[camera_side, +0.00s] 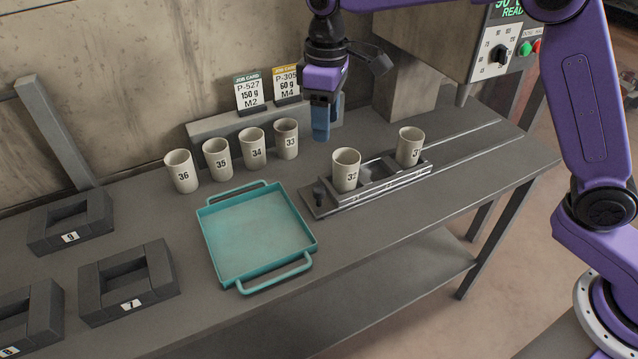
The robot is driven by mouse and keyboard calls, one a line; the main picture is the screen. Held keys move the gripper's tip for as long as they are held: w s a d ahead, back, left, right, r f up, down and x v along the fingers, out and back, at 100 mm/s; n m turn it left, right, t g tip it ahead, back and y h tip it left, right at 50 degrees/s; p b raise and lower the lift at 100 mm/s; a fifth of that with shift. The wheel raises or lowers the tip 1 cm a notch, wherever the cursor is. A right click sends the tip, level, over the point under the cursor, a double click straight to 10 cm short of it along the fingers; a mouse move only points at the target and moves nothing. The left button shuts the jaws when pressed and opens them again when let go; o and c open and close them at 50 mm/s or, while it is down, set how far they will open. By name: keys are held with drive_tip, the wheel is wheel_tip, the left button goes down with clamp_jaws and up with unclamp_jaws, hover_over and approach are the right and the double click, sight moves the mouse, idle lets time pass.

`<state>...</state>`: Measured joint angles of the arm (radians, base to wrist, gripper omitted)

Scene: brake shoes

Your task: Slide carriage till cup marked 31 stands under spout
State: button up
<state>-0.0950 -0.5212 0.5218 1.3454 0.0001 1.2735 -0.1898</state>
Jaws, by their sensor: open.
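The carriage (318,209) sits on the bench at the near end of two rails, with a small dark knob (318,188) at its left end. The cup marked 31 (410,147) stands upright at the carriage's right end; its label is partly turned away. A cup marked 32 (345,170) stands upright nearer the left end, with an empty pocket between them. The spout (462,95) hangs under the machine at upper right, to the right of and apart from cup 31. My gripper (321,125) is open and empty, pointing down above the bench, behind the carriage's left end.
Cups 36 (182,172), 35 (216,159), 34 (252,148) and 33 (286,139) stand in a row behind a teal tray (240,280). Two job cards (250,93) stand behind. Dark numbered holders (128,283) lie at left. The rails (470,136) right of the carriage are clear.

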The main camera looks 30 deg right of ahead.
sight(319, 189)
drive_tip(key=f, duration=0.6)
drive_tip(key=w+f, duration=0.1)
drive_tip(key=f, duration=1)
drive_tip(key=shift+w+a+f, duration=0.2)
drive_tip(key=shift+w+f, duration=0.2)
